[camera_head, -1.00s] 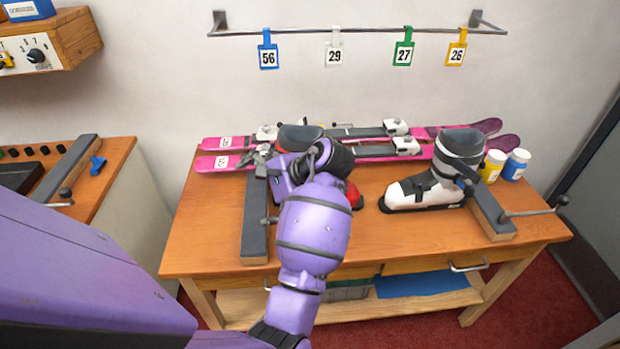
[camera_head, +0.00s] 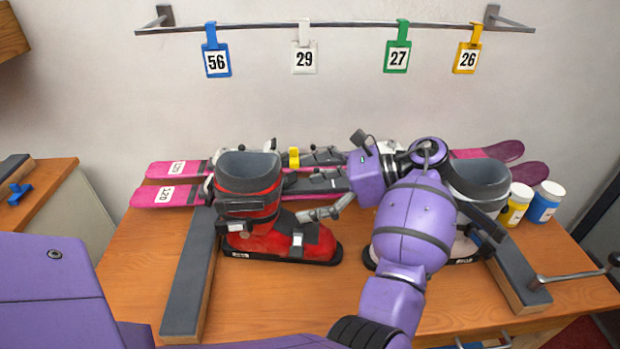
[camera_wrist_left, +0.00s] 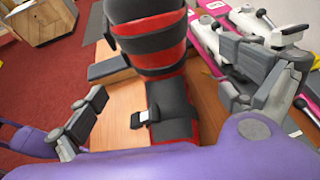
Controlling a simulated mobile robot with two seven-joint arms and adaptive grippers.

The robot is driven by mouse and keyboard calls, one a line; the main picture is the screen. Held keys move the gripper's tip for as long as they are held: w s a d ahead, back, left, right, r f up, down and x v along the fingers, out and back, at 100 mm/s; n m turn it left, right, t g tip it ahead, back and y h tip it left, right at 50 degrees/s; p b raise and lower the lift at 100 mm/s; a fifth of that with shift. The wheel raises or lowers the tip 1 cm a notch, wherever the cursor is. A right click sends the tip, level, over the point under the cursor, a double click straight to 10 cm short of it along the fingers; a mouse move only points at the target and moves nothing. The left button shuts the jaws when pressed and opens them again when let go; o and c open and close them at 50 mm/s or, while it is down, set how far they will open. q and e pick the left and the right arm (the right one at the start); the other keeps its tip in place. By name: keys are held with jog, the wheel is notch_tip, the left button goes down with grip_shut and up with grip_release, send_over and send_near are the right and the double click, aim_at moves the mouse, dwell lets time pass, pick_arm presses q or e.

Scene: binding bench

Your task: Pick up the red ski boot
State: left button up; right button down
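The red ski boot (camera_head: 272,239), with a dark grey cuff and black straps, stands upright on the wooden bench, left of the middle. In the left wrist view the boot (camera_wrist_left: 155,62) shows between the two fingers, its cuff cut off by the top edge. My left gripper (camera_head: 332,178) is open just right of the boot, its fingers spread and pointing towards it. The gripper (camera_wrist_left: 195,78) holds nothing, and I cannot tell whether a finger touches the boot. My right gripper is in neither view.
A white and grey boot (camera_head: 476,180) stands to the right, partly behind my arm. Pink skis (camera_head: 180,194) lie behind the boots. Dark padded bars (camera_head: 188,278) flank the boots. Yellow (camera_head: 516,206) and blue (camera_head: 545,203) jars stand at the right. Numbered tags hang above.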

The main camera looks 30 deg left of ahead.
aim_at(280, 199)
pick_arm(q)
jog(key=shift+f+x, duration=0.2)
jog(key=shift+x, duration=0.9)
jog(key=shift+s+a+f, duration=0.2)
jog(key=shift+s+a, duration=0.1)
jog(key=shift+a, duration=0.2)
jog(key=x, duration=0.4)
jog(key=shift+s+a+f+p, duration=0.1)
jog(key=shift+s+a+p, duration=0.1)
jog(key=shift+p, duration=0.1)
jog(key=shift+d, duration=0.1)
jog(key=c, duration=2.1)
jog(key=shift+w, duration=0.1)
jog(key=shift+c, duration=0.5)
